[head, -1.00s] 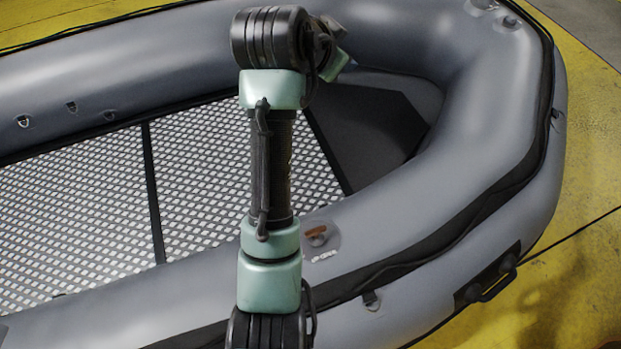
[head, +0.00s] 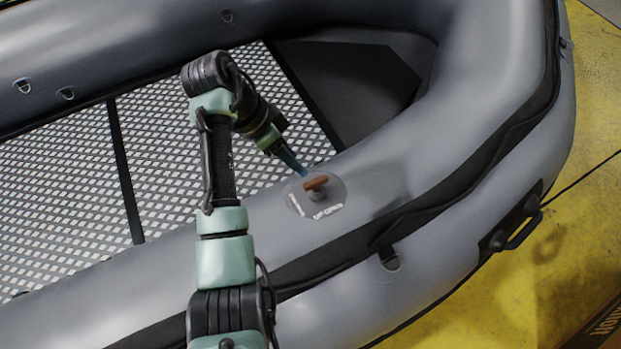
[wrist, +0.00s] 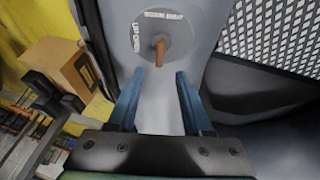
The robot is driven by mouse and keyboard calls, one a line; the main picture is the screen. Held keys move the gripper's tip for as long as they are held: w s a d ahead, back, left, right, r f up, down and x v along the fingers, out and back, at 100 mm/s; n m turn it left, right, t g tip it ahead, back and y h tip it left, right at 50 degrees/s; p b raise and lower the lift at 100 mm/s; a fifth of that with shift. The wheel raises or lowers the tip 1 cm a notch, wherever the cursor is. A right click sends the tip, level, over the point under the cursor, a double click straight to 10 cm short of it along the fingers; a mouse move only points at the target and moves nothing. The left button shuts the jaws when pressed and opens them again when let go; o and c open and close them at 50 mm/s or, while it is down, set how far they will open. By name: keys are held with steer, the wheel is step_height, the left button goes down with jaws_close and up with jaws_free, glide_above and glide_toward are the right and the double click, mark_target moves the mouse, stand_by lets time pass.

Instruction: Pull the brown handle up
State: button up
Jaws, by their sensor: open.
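The brown handle (head: 316,182) is a short T-shaped bar on a grey stem. It stands on a round grey patch with white lettering on the boat's near tube (head: 420,185). In the wrist view the handle (wrist: 160,50) lies ahead of and between my fingertips, seen nearly along its length. My gripper (wrist: 157,76) is open, with two blue fingers and nothing between them. In the head view my gripper (head: 303,173) comes down from the upper left, its tip close to the handle. I cannot tell if it touches.
The grey inflatable boat has a dark inner floor with a white patterned mat (head: 60,185). A black carry handle (head: 522,230) is on its outer side. Yellow floor (head: 560,270) surrounds it. A cardboard box (wrist: 75,72) shows in the wrist view.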

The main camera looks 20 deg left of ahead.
mark_target(314, 181)
steer(key=b+x, duration=0.2)
steer(key=x, duration=0.6)
steer(key=shift+d+f+b, duration=0.15)
steer(key=shift+b, duration=0.15)
jaws_close()
stand_by(1.0)
